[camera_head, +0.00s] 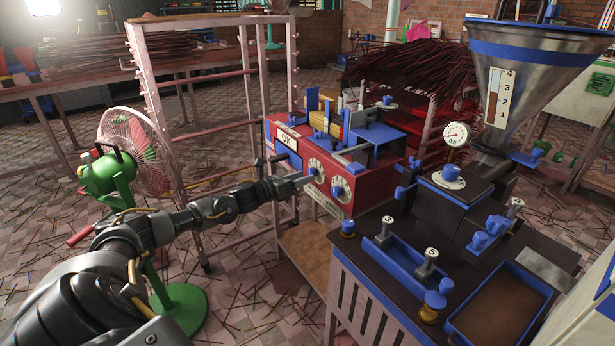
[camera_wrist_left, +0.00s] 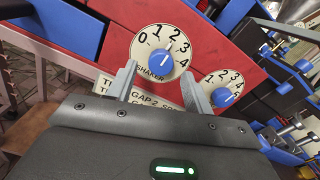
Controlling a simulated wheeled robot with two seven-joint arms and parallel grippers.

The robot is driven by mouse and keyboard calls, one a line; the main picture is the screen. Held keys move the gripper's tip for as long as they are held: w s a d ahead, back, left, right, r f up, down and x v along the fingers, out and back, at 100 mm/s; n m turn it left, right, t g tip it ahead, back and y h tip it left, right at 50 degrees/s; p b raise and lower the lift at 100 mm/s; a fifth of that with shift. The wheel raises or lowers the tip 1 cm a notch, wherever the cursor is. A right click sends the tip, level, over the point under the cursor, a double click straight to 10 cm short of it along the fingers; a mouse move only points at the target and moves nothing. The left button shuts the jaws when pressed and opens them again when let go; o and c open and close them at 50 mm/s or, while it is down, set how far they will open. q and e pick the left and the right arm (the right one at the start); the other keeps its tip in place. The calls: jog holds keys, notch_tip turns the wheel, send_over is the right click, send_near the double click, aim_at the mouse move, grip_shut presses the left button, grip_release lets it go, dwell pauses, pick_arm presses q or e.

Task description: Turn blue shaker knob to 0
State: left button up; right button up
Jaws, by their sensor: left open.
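The blue shaker knob (camera_wrist_left: 161,64) sits at the centre of a round white dial marked 0 to 4, with the word SHAKER below it. Its pale pointer mark looks roughly upward in the left wrist view, away from the 0; the exact value is hard to read. My left gripper (camera_wrist_left: 158,88) is open, its two fingers pointing at the lower part of this dial, the knob showing between and beyond them. I cannot tell whether they touch it. In the head view my left gripper (camera_head: 304,180) reaches the red machine's front beside the left dial (camera_head: 317,167). My right gripper is out of view.
A second blue knob (camera_wrist_left: 223,97) on its own dial is close to the right finger. The red machine (camera_head: 285,150) has an OK screen. A dark worktable (camera_head: 400,240) with blue trays is at right.

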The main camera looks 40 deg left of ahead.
aim_at(313, 172)
pick_arm(q)
jog(key=shift+x, duration=1.4)
jog(key=c, duration=1)
